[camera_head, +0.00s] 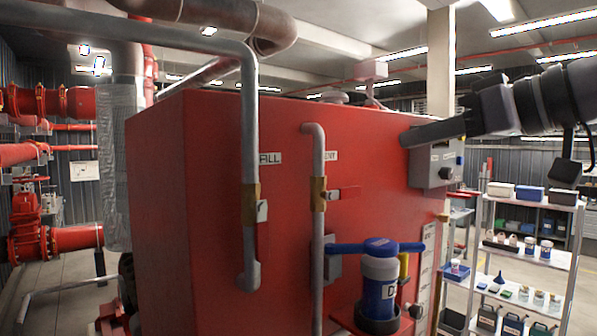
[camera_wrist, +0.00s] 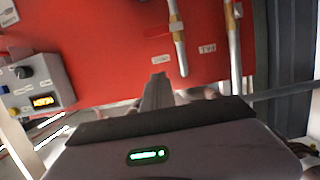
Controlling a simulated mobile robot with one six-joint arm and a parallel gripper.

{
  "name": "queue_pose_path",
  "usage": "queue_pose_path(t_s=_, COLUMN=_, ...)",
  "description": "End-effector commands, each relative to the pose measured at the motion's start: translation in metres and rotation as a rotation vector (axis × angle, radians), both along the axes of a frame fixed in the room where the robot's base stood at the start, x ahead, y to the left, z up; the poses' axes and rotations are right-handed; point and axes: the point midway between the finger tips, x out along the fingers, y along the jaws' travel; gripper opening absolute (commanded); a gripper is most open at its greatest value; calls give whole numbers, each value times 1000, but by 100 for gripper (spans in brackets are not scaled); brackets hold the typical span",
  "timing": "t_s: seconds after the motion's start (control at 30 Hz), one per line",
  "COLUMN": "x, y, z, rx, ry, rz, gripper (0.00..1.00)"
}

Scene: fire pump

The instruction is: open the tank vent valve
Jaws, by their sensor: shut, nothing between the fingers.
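The vent pipe (camera_head: 318,240) runs down the front of the red tank (camera_head: 220,150), beside a small label (camera_head: 330,156). Its brass valve (camera_head: 318,193) has a red lever (camera_head: 346,193) pointing right, crosswise to the pipe.
A grey control box (camera_head: 432,170) with a knob is just below my gripper. The fill pipe (camera_head: 250,130) and its pale-handled valve (camera_head: 262,211) are left. A blue-and-white canister (camera_head: 380,285) with a blue bar stands below the lever. Shelves (camera_head: 540,255) are at right.

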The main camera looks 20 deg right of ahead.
Motion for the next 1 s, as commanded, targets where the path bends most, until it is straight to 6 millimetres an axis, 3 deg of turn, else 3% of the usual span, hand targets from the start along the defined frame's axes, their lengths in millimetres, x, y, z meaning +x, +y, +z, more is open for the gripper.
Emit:
queue_pose_path(t_s=0.17, x=17, y=8, z=-3, rx=1, ry=1, rz=6, gripper=0)
queue_pose_path(t_s=0.53, x=91, y=35, z=-22, rx=2, ry=3, rz=4, gripper=0)
queue_pose_path(t_s=0.7, x=91, y=34, z=-51, rx=3, ry=3, rz=-1, gripper=0)
queue_pose_path(t_s=1.0, x=91, y=33, z=-65, rx=1, ry=2, rz=0, gripper=0)
